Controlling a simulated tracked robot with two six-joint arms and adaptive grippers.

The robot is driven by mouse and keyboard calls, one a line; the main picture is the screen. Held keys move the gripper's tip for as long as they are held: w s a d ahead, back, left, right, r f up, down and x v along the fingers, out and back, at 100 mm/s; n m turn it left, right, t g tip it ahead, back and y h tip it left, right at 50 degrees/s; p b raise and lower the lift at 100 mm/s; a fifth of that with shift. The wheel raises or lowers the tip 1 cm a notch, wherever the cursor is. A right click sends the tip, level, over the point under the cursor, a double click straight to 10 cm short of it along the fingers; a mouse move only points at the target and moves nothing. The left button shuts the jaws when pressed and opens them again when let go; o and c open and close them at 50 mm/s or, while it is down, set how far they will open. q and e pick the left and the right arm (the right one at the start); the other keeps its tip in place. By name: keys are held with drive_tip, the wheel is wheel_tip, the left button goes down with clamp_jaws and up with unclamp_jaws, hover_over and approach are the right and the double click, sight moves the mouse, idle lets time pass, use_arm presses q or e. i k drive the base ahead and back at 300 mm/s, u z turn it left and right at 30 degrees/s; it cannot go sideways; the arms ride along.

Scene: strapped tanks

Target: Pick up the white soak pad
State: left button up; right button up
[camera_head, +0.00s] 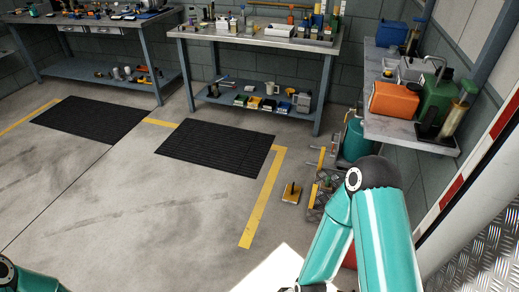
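A bright white, straight-edged flat patch (272,272) lies on the floor at the bottom middle, cut off by the lower picture edge. It may be the white soak pad or a patch of strong light; I cannot tell. My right arm comes in from the lower right and bends down beside the patch, covering part of that area.
Two workbenches with tools stand at the back, with black mats (215,147) before them. A side shelf (400,128) holds an orange case (396,99) and a green can (438,103). A teal tank (356,141) and clutter stand below. The middle floor is clear.

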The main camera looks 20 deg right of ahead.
sight(291, 195)
drive_tip(key=z, duration=0.1)
drive_tip(key=i, duration=1.6)
drive_tip(key=z, duration=0.7)
drive_tip(key=i, duration=1.5)
drive_tip(key=z, duration=0.5)
